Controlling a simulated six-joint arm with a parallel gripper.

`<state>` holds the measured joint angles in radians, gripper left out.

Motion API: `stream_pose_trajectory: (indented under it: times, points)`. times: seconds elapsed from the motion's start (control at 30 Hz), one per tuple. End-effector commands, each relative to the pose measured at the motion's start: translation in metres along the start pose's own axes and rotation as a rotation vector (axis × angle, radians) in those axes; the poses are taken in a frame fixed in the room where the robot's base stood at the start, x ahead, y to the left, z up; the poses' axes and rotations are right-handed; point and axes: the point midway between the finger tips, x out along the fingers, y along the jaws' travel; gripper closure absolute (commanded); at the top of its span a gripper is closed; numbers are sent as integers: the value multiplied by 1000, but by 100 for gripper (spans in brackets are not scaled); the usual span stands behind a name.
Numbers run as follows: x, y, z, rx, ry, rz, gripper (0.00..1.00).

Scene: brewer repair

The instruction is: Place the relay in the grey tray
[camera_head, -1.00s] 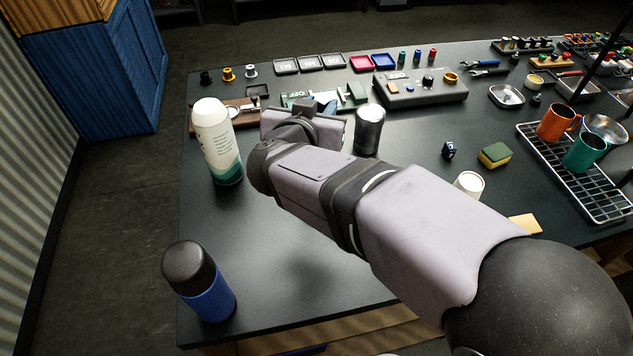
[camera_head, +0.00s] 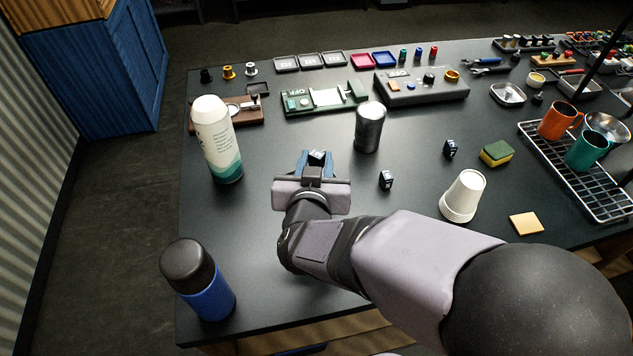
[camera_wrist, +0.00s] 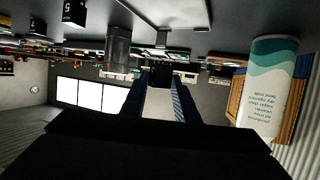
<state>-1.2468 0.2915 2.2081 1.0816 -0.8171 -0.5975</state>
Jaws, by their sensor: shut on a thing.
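My gripper (camera_head: 316,158) is low over the middle of the black table, its blue fingers pointing to the back. It is shut on a small dark block with a pale mark, which I take to be the relay (camera_head: 318,157); the fingers hide most of it. In the wrist view a dark block (camera_wrist: 160,76) shows between the fingertips. Several shallow trays stand in a row along the back edge. Three look grey: the left one (camera_head: 286,64), the middle one (camera_head: 310,60) and the right one (camera_head: 333,58). They are well beyond my gripper.
A white-green bottle (camera_head: 216,140) stands left of my gripper, and a steel tumbler (camera_head: 369,128) stands to its right. A green board (camera_head: 300,103) lies between gripper and trays. Two dark cubes (camera_head: 386,180) (camera_head: 450,148) lie right. A blue flask (camera_head: 208,294) stands front left.

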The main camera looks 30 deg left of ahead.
Motion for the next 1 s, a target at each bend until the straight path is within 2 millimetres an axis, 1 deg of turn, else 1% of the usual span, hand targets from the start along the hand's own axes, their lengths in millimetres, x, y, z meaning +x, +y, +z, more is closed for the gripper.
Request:
stream_pose_trajectory:
  times: [0.03, 0.1, 0.2, 0.3, 0.47, 0.8, 1.0]
  points:
    - [4, 0, 11, -5, -3, 2, 94]
    - [7, 0, 21, -4, -3, 2, 94]
    - [11, 0, 31, -2, -2, 1, 94]
    - [13, 0, 35, -2, -1, 1, 94]
    - [14, 0, 37, 0, 0, 1, 94]
    - [25, 0, 69, -1, -1, 1, 94]
    - [26, 0, 71, 0, 1, 0, 94]
